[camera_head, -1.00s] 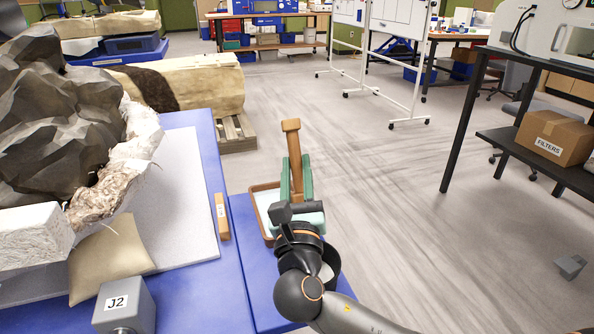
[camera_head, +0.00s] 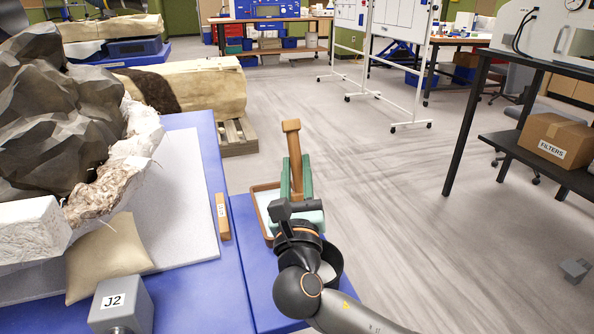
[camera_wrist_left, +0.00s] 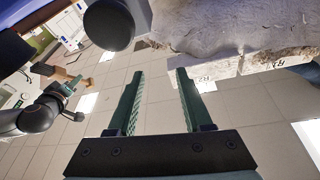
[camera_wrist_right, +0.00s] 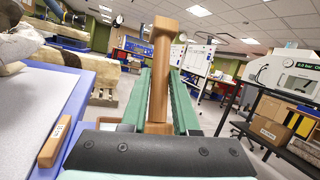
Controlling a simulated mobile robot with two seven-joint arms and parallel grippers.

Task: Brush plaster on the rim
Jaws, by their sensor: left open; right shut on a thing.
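My right gripper (camera_head: 292,178) is shut on a brush's upright wooden handle (camera_head: 291,142), above a shallow brown-edged tray (camera_head: 257,190) with pale contents. In the right wrist view the handle (camera_wrist_right: 161,60) stands between the green fingers (camera_wrist_right: 160,88). The pale, rough plaster rim (camera_head: 108,190) runs around the dark faceted rock (camera_head: 60,120) at left, apart from the brush. My left gripper (camera_wrist_left: 156,75) is open and empty in the left wrist view, below a pale rough plaster piece (camera_wrist_left: 230,28); it is outside the head view.
A tan sandbag (camera_head: 110,258) and a grey block marked J2 (camera_head: 122,304) lie at the near left. A small wooden bar (camera_head: 222,216) lies along the blue table's edge (camera_head: 215,165). A shelf with a FILTERS box (camera_head: 556,140) stands right. The middle floor is open.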

